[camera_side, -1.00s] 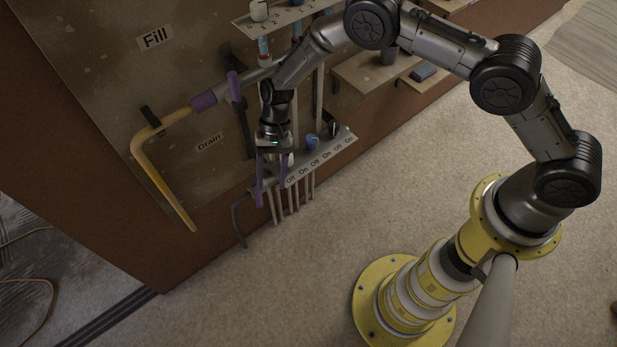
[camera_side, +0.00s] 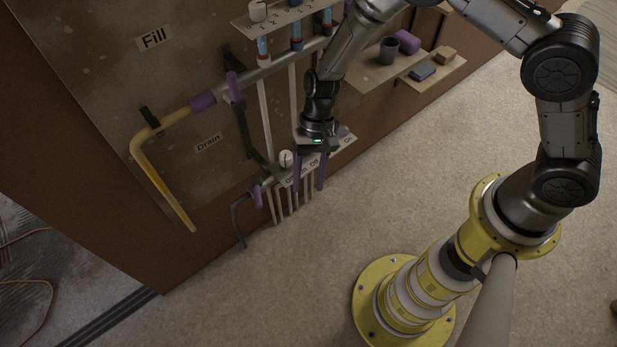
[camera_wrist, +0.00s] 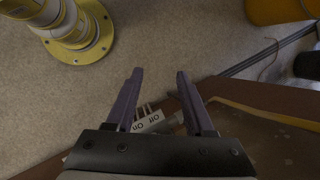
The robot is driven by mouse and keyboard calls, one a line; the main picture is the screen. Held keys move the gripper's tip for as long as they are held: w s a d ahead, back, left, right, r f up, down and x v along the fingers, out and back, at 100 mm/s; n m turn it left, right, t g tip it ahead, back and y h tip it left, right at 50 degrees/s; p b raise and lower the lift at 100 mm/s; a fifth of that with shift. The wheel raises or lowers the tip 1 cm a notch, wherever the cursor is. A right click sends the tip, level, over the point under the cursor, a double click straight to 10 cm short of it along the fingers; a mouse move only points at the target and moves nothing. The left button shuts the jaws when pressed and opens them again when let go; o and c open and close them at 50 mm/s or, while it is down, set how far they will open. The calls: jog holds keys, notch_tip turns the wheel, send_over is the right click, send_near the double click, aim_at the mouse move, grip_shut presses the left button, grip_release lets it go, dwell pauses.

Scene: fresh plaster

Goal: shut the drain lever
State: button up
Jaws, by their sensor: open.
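The drain lever, a short purple handle (camera_side: 257,195), sits at the left end of the lower valve strip (camera_side: 345,141), below the "Drain" label (camera_side: 208,143). It looks roughly upright in the side view; whether its valve is open or shut cannot be told. My gripper (camera_side: 308,188) is to the right of the lever and apart from it, in front of the strip. Its two purple fingers are spread with nothing between them. The wrist view shows the open fingers (camera_wrist: 159,74) with part of the Off/On strip (camera_wrist: 148,122) behind; I cannot make out the lever there.
A second purple handle (camera_side: 234,86) is on the upper pipe near the "Fill" label (camera_side: 154,39). A white knob (camera_side: 286,158) stands on the strip. A yellow bent pipe (camera_side: 155,170) is at the left. Shelves with a purple cup (camera_side: 407,42) are right.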

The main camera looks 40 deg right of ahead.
jog(key=shift+c, duration=0.2)
jog(key=shift+a, duration=0.1)
jog(key=c, duration=0.5)
jog(key=w+a+r+n, duration=0.1)
jog(key=a, duration=0.3)
jog(key=w+a+r+n, duration=0.1)
jog(key=a+n, duration=0.1)
jog(key=a, duration=0.3)
jog(key=w+a+r+n, duration=0.1)
jog(key=a+r+n, duration=0.1)
jog(key=a, duration=0.2)
jog(key=shift+w+a+r+g, duration=0.1)
jog(key=shift+w+a+g, duration=0.05)
jog(key=shift+w+g, duration=0.2)
grip_shut()
jog(key=w+a+f+n+h, duration=0.1)
jog(key=w+f+n+h, duration=0.15)
jog(key=w+n, duration=0.35)
jog(key=n+t+h, duration=0.3)
jog(key=n, duration=0.4)
send_near(258, 193)
jog(key=a+f, duration=0.4)
jog(key=f, duration=0.1)
jog(key=shift+s+d+f, duration=0.15)
jog(key=shift+d+f, duration=0.35)
jog(key=shift+d, duration=0.15)
jog(key=shift+s+d+f, duration=0.15)
jog(key=shift+d+f, duration=0.3)
jog(key=shift+d, duration=0.2)
